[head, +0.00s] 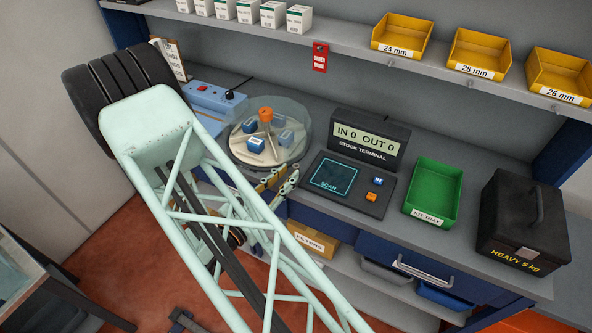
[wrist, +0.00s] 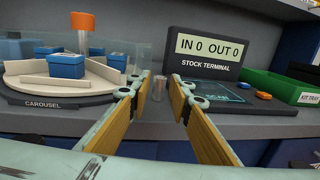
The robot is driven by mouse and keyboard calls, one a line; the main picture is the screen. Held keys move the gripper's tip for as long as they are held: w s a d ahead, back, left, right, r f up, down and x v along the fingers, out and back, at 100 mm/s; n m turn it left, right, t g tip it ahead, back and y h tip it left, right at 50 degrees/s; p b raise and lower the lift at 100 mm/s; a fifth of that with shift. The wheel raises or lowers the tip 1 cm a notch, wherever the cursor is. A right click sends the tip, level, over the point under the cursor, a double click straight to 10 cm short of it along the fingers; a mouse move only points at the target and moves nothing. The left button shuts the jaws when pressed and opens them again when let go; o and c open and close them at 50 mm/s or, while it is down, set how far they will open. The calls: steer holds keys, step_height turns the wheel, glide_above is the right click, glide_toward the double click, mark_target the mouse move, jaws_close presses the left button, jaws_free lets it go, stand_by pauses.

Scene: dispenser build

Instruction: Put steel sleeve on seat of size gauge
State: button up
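A small grey metallic cylinder (wrist: 159,88), which looks like the steel sleeve, stands upright on the bench in the wrist view. It shows in the gap between the fingertips of my gripper (wrist: 160,84). The fingers are apart, with a visible gap on both sides of the cylinder. The cylinder seems to lie at or just beyond the tips; the exact distance is hard to tell. In the head view my gripper (head: 279,181) is at the bench's front edge, between carousel and terminal, and I cannot make out the sleeve there. I cannot identify the size gauge or its seat.
The carousel (head: 243,149) with blue boxes and a clear cover stands left of my gripper. The stock terminal (head: 366,140) and scan pad (head: 340,200) stand right. Further right are a green kit tray (head: 433,190) and a heavy black case (head: 523,225). Yellow bins (head: 477,55) line the shelf.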

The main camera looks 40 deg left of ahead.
mark_target(296, 165)
steer(key=shift+w, duration=0.15)
steer(key=shift+w, duration=2.45)
jaws_close()
steer(key=shift+r, duration=0.2)
steer(key=shift+r, duration=1.65)
steer(key=s+a+r, duration=0.1)
steer(key=s+a, duration=0.1)
steer(key=s, duration=1.3)
steer(key=shift+s+a+r, duration=0.15)
steer(key=shift+s, duration=0.25)
